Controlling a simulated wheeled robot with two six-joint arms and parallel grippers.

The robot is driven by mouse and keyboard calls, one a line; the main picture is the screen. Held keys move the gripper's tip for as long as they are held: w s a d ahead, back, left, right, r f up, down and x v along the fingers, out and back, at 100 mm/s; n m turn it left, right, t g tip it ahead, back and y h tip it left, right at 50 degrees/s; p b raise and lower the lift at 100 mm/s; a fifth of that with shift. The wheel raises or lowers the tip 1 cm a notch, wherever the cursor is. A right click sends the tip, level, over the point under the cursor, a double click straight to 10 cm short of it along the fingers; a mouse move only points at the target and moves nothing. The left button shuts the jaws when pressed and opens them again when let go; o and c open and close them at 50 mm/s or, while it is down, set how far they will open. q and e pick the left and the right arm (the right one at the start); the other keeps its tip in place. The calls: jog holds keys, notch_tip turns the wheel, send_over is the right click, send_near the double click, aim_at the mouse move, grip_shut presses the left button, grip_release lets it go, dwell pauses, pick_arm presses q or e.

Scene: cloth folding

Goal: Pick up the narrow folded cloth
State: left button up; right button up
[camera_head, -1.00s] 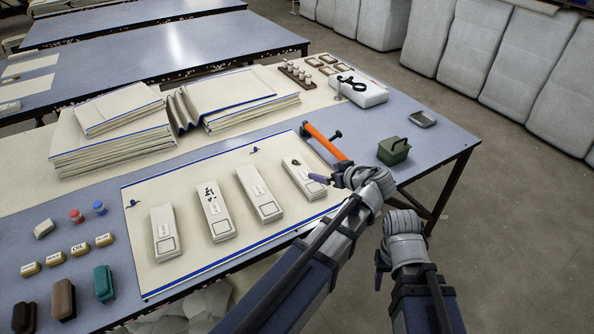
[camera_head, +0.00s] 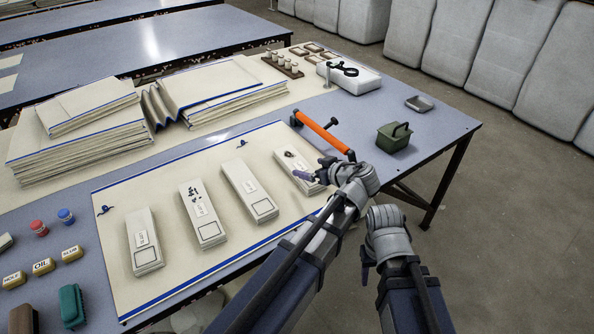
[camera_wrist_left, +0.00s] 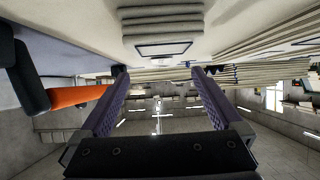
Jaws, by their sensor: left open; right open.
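Several narrow folded cloths lie side by side on a cream mat with a blue edge (camera_head: 165,292). The rightmost narrow folded cloth (camera_head: 289,160) has a dark mark near its far end. The others are a cloth with a square outline (camera_head: 249,189), a cloth with dark specks (camera_head: 203,217) and the leftmost cloth (camera_head: 143,243). My left gripper (camera_head: 316,168) is open and empty, at the right side of the rightmost cloth; contact is unclear. In the left wrist view a folded cloth (camera_wrist_left: 160,22) shows beyond the open fingers (camera_wrist_left: 159,74). My right gripper (camera_head: 366,264) is open, off the table's front edge.
An orange-handled tool (camera_head: 322,131) lies just behind my left gripper. A green box (camera_head: 393,138) and a grey tray (camera_head: 419,104) stand to the right. Large folded cloth stacks (camera_head: 75,135) fill the back left. Table surface near the right corner is clear.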

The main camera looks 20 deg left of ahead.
aim_at(298, 164)
pick_arm(q)
jog(key=shift+b+x, duration=1.9)
jog(key=shift+x, duration=1.75)
jog(key=shift+a+f, duration=0.2)
jog(key=shift+f, duration=0.1)
jog(key=shift+r, duration=0.1)
jog(key=c, duration=1.3)
jog(key=shift+r, duration=0.2)
notch_tip(298, 164, up, 24)
jog(key=p, duration=2.4)
jog(key=shift+r+p, duration=0.1)
jog(key=shift+p, duration=0.2)
